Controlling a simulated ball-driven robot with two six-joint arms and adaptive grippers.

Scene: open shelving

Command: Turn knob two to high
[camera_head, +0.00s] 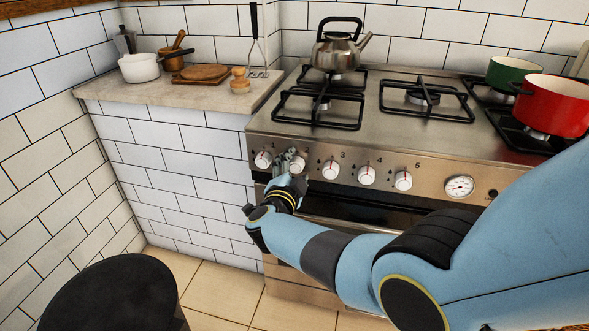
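The stove's front panel (440,180) carries a row of white-faced knobs with numbers above them. Knob one (263,159) is at the far left. Knob two (298,166) is beside it, partly covered by my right gripper (288,159). My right arm comes in from the right, and its gripper's fingertips are at the left side of knob two. I cannot tell whether the fingers touch or grip the knob, nor read its setting. Knob three (330,169) is just right of it, uncovered. My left gripper is out of view.
Knob four (367,174), knob five (404,180) and a round dial (460,187) continue the row. A kettle (338,50), green pot (510,73) and red pot (553,105) stand on the stovetop. A counter (180,92) with kitchenware adjoins at left.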

